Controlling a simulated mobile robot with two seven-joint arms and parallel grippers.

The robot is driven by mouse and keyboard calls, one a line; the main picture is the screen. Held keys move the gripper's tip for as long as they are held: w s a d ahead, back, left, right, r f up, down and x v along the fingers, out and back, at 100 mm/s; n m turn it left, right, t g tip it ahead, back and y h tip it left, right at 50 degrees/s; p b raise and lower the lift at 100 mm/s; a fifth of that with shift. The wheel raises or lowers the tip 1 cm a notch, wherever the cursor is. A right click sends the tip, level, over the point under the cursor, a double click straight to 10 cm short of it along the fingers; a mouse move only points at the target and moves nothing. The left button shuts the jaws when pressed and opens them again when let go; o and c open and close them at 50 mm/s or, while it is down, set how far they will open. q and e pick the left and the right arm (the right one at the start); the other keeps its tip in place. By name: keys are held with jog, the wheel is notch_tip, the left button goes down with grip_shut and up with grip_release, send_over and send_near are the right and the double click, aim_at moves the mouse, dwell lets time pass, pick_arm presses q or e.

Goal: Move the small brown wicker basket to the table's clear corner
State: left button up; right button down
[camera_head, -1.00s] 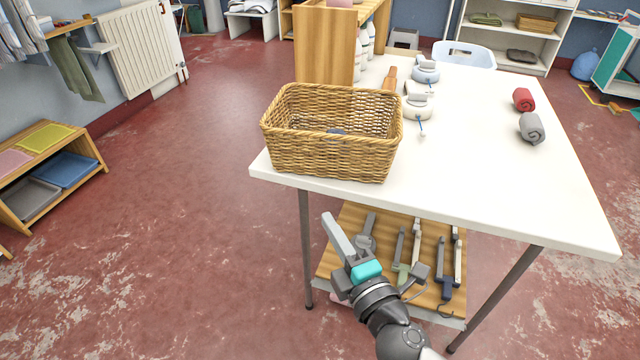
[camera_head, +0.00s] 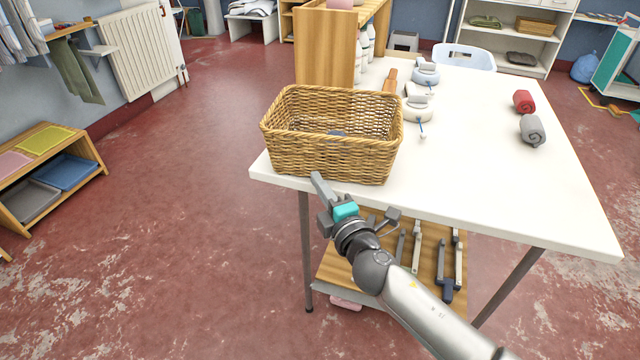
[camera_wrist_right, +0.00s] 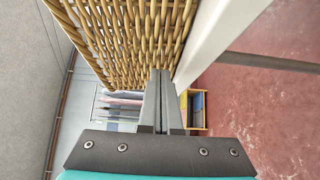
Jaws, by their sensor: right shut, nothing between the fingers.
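The brown wicker basket (camera_head: 335,155) stands upright at the near left corner of the white table (camera_head: 480,190). A small dark bluish item shows inside it; I cannot tell what it is. My right gripper (camera_head: 317,178) is shut and empty, at the table's near edge just in front of the basket. In the right wrist view, the shut fingers (camera_wrist_right: 162,75) point up beside the basket's woven wall (camera_wrist_right: 125,40). I cannot tell whether they touch it. My left gripper is not in view.
A red roll (camera_head: 523,101) and a grey roll (camera_head: 532,130) lie on the table's right side. Light blue-grey devices (camera_head: 418,108) and white bottles (camera_head: 362,50) stand behind the basket. The near right tabletop is bare. A wooden shelf (camera_head: 425,240) with tools sits below.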

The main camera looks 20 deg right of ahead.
aim_at(324, 173)
jog(key=shift+w+d, duration=0.1)
dwell(0.3)
jog(key=shift+w+d, duration=0.55)
jog(key=shift+w, duration=0.2)
jog(key=shift+w+d, duration=0.3)
jog(key=shift+w, duration=0.1)
